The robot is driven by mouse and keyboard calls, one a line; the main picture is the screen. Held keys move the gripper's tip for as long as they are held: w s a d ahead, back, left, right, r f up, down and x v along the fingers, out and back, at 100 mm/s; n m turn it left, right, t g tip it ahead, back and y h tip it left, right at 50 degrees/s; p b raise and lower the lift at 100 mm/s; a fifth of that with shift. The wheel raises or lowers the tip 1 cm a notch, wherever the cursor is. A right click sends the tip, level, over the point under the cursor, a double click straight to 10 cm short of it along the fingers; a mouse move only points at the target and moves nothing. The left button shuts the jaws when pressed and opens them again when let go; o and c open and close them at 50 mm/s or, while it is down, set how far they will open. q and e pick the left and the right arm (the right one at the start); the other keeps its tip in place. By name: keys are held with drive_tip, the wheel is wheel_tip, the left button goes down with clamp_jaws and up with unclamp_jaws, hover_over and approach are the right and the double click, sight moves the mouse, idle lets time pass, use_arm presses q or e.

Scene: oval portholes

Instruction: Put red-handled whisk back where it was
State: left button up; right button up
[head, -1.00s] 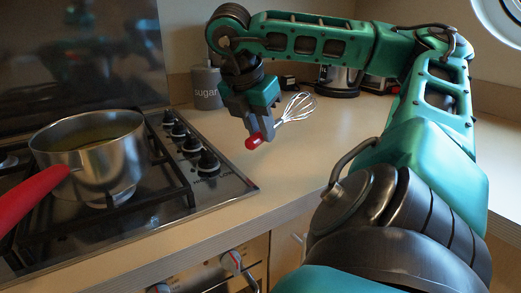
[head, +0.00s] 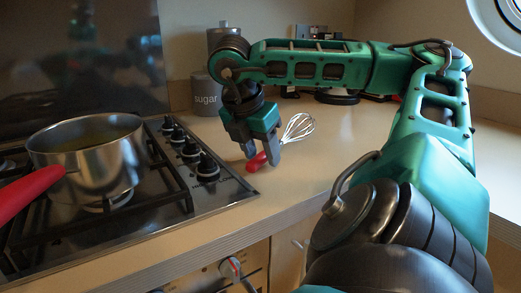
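The red-handled whisk (head: 298,128) lies on the countertop right of the stove, its red handle toward me and its wire loops pointing back and right. My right gripper (head: 259,157) is just above the handle, pointing down. Its two fingers are spread apart, one on each side of the handle, and do not appear to press on it. Part of the handle is hidden behind the right finger. My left gripper is not in view.
A pot (head: 90,160) with a red handle stands on the stove (head: 170,205) at left. A grey sugar canister (head: 206,97) stands behind my gripper. Dark appliances (head: 338,97) stand at the back. The counter (head: 325,165) right of the whisk is clear.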

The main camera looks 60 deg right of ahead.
drive_tip(key=p+v, duration=0.3)
drive_tip(key=v, duration=0.3)
drive_tip(key=shift+r, duration=0.3)
use_arm(q)
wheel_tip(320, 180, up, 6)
drive_tip(key=p, duration=0.4)
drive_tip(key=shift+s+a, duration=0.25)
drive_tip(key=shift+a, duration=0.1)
use_arm(e)
drive_tip(key=v, duration=0.5)
drive_tip(key=shift+a+r, duration=0.2)
drive_tip(key=shift+r, duration=0.1)
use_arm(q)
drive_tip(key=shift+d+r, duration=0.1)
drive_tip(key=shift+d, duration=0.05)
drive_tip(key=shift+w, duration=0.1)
use_arm(e)
drive_tip(key=shift+a, duration=0.1)
